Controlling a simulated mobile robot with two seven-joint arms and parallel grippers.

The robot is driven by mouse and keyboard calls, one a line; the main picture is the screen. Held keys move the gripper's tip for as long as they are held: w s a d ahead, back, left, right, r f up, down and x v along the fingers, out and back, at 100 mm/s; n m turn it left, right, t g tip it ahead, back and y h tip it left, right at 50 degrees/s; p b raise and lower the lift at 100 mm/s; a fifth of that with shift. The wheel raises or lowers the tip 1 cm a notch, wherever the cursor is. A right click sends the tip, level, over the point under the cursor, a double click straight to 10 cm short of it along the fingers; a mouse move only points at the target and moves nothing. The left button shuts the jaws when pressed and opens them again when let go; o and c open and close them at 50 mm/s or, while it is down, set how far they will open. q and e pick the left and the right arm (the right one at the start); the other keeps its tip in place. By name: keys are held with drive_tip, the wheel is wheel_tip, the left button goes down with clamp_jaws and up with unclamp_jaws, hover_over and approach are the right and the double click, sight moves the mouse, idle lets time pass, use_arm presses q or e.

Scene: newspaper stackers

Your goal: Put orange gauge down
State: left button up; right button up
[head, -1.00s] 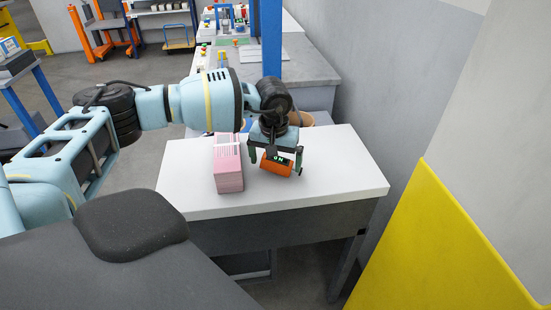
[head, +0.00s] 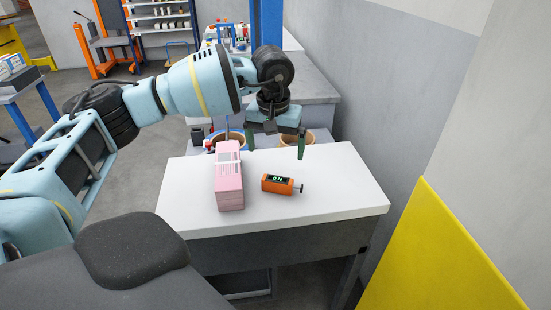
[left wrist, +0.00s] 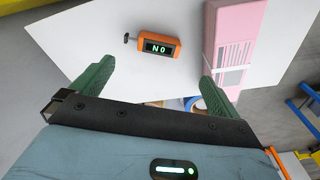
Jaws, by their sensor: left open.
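The orange gauge (head: 279,184) lies on the white tabletop (head: 330,190), its green-lit display facing up and a dark knob at its right end. It also shows in the left wrist view (left wrist: 158,47), lying flat with nothing touching it. My left gripper (head: 275,148) is open and empty, above and behind the gauge, over the table's far edge. Its green fingers (left wrist: 150,82) are spread wide in the left wrist view. My right gripper is not in view.
A strapped pink stack (head: 229,178) stands just left of the gauge; it shows in the left wrist view (left wrist: 232,40) too. Tan round containers stand behind the table. A yellow panel (head: 435,260) and a grey wall bound the right side. The table's right part is clear.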

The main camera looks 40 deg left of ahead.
use_arm(q)
drive_tip(key=shift+s+r, duration=0.1)
drive_tip(key=shift+r, duration=0.45)
